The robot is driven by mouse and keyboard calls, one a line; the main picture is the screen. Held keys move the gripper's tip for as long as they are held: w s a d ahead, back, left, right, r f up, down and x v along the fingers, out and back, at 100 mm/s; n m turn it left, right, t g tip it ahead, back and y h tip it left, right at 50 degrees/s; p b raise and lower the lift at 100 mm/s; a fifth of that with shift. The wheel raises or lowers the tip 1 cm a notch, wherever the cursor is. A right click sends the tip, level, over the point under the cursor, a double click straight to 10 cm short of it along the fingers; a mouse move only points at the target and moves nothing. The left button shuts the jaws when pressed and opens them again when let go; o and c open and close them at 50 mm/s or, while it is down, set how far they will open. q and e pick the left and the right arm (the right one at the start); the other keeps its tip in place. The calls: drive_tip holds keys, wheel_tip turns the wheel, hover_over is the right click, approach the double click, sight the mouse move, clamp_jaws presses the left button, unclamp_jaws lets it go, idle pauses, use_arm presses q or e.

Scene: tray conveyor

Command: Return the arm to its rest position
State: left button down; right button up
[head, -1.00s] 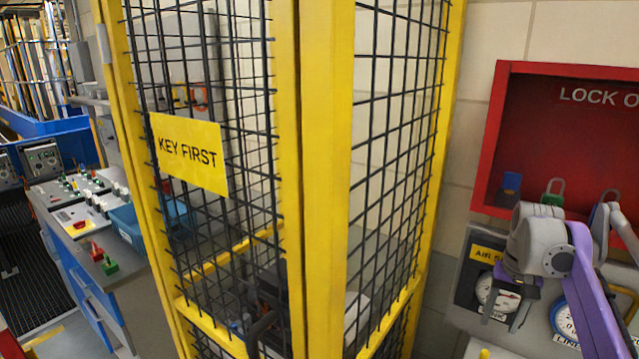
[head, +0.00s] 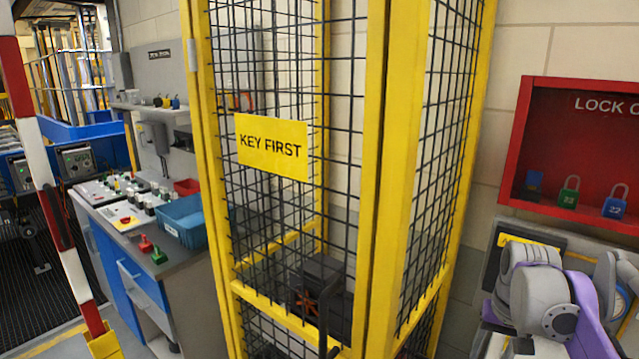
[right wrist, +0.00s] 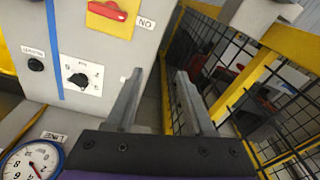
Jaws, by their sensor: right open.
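My right arm (head: 545,300), grey and purple, is bent in front of the panel at the lower right of the head view. My right gripper (right wrist: 157,85) shows in the right wrist view with its two dark fingers apart and nothing between them. Its fingers are not clearly seen in the head view. My left gripper is in neither view.
A yellow-framed mesh cage (head: 372,200) with a "KEY FIRST" sign (head: 271,146) stands in the middle. A red lock-out box (head: 510,170) hangs at right. A workbench (head: 192,262) with a blue bin (head: 183,222) is at left. A gauge (right wrist: 30,160) lies close to the right gripper.

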drive_tip(key=s+a+f+n+t, duration=0.4)
drive_tip(key=s+a+f+n, duration=0.1)
drive_tip(key=s+a+f, duration=1.1)
drive_tip(key=shift+s+a+f, duration=0.2)
drive_tip(key=shift+s+f, duration=0.05)
drive_tip(key=shift+s, duration=0.75)
